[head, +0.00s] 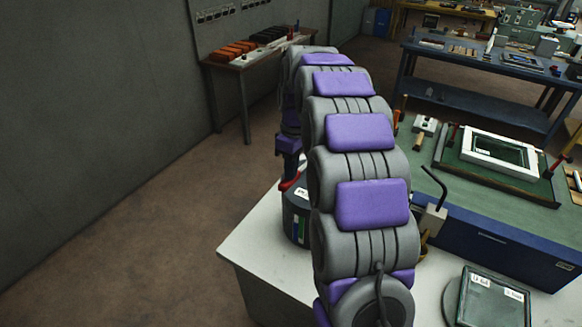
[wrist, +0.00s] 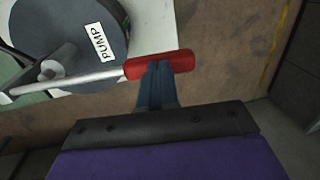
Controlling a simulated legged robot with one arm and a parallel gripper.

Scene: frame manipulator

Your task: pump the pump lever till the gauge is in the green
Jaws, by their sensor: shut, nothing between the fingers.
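The pump (head: 296,222) is a dark round body at the table's left corner, partly hidden behind my arm in the head view. Its dark top with a white PUMP label (wrist: 104,43) fills the upper left of the wrist view. The pump lever (wrist: 85,80) is a metal rod with a red grip (wrist: 160,64); the grip also shows in the head view (head: 290,183). My gripper (wrist: 158,68) is shut and empty, its fingertips overlapping the red grip; I cannot tell whether they touch. A green and white strip (head: 300,228) marks the pump's side; I cannot make out a gauge reading.
The pale tabletop (head: 262,247) bears the pump. A dark blue bench with a green top (head: 480,172) and a white frame (head: 497,152) stands right of my arm. Brown floor (head: 130,215) is open at left.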

